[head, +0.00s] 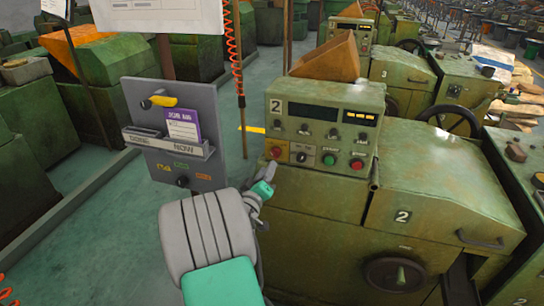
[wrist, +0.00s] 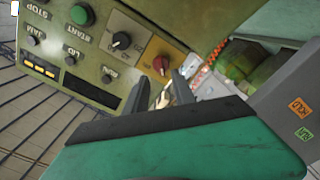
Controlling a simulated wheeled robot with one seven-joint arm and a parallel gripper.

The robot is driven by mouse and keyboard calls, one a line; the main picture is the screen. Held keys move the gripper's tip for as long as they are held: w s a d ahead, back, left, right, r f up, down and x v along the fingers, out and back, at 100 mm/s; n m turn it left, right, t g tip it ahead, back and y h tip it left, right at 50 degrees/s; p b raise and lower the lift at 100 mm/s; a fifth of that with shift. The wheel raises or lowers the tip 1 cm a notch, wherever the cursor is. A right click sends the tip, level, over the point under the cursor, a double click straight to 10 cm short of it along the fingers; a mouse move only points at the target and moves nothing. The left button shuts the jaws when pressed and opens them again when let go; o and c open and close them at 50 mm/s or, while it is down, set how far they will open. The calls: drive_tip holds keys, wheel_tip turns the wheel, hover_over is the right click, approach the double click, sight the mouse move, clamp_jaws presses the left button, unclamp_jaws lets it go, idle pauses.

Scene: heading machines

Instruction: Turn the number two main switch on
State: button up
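The number two machine (head: 402,216) stands in the head view, with a "2" on its control panel (head: 316,135). A red rotary switch (head: 276,152) sits on a yellow plate at the panel's lower left. It also shows in the wrist view as a red knob (wrist: 160,64) on an orange-yellow plate. My gripper (head: 264,188) is in front of the panel's lower left corner, below the red switch. In the wrist view my gripper (wrist: 160,80) is open, its two fingers apart, with the red knob just beyond the tips. I cannot tell whether they touch it.
Right of the red switch are a black knob (head: 301,157), a green button (head: 329,160) and a red button (head: 357,164). A grey board (head: 177,133) with a yellow-handled item and a purple card stands left of the panel. More green machines stand behind.

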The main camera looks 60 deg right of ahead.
sight(274, 156)
drive_tip(key=d, duration=0.2)
drive_tip(key=d+p, duration=0.1)
drive_tip(key=d, duration=0.1)
drive_tip(key=w+d, duration=0.1)
drive_tip(key=d, duration=0.1)
drive_tip(key=shift+d+p, duration=0.1)
drive_tip(key=shift+p, duration=0.25)
drive_tip(key=shift+c, duration=0.3)
clamp_jaws()
